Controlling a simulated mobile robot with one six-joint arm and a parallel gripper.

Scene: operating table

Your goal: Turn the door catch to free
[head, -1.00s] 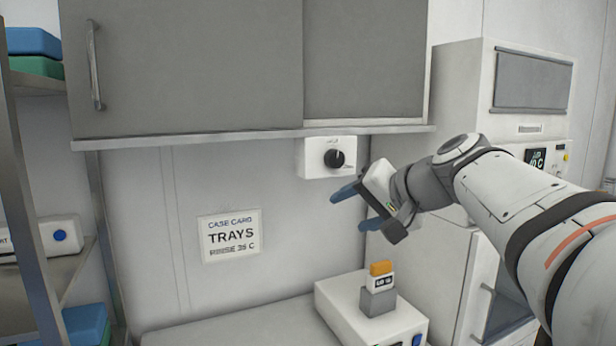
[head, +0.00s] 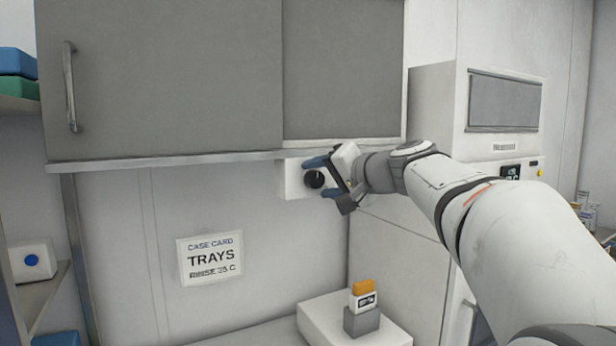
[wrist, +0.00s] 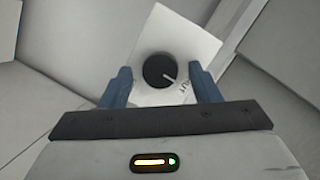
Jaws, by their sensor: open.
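The door catch is a round black knob (head: 314,179) on a white box (head: 290,182) under the grey cabinet. In the wrist view the knob (wrist: 160,70) shows a pale pointer line toward its lower right, and the box (wrist: 188,40) has small lettering, too blurred to read. My gripper (head: 319,177) is open, its blue fingers close to the knob. In the wrist view the fingers of my gripper (wrist: 160,82) stand to the left and right of the knob, with space on both sides. The fingers do not visibly touch it.
The grey cabinet (head: 160,80) with a vertical handle (head: 70,88) overhangs the box. A case card (head: 210,258) reading TRAYS is on the wall. Below, a white unit (head: 335,312) holds an orange-topped item (head: 363,294). A tall white machine (head: 435,110) stands right.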

